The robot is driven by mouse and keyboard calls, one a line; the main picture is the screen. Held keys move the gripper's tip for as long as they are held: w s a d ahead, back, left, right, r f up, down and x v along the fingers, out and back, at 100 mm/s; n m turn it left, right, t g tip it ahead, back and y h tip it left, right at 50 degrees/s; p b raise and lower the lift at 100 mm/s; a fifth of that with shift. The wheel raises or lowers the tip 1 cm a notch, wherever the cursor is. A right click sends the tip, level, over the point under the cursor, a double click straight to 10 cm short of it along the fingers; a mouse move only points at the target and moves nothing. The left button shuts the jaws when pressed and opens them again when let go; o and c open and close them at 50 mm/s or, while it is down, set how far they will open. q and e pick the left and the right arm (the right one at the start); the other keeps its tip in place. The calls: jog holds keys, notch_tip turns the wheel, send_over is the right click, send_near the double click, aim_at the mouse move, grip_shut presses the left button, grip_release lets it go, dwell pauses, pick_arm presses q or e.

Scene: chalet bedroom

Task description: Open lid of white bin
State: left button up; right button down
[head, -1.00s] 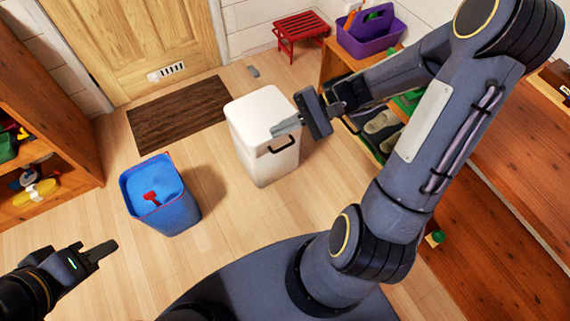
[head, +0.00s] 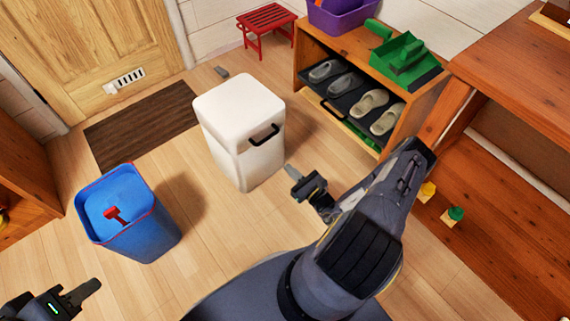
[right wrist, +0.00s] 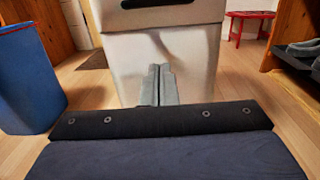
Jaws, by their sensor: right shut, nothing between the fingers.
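The white bin (head: 238,112) stands on the wooden floor in the middle of the head view, its lid (head: 236,98) shut and a black handle (head: 264,135) at the lid's front edge. It also fills the middle of the right wrist view (right wrist: 195,68), with the handle at the top edge. My right gripper (head: 290,172) is shut and empty, in front of the bin and lower than its handle. Its fingers point at the bin's front wall; I cannot tell if they touch it. My left gripper (head: 85,291) is at the lower left, away from the bin; its opening is unclear.
A blue bin (head: 135,225) with a red-handled thing inside stands left of the white bin. A shoe shelf (head: 305,62) is to the right, with a red stool (head: 266,22) behind. A dark mat (head: 145,122) lies before the door. Bare floor surrounds the white bin.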

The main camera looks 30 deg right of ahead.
jog(key=w+a+r+b, duration=0.1)
jog(key=w+r+b, duration=0.2)
jog(key=w, duration=0.6)
jog(key=shift+a+r, duration=0.2)
jog(key=shift+r, duration=0.45)
jog(key=shift+w, duration=0.1)
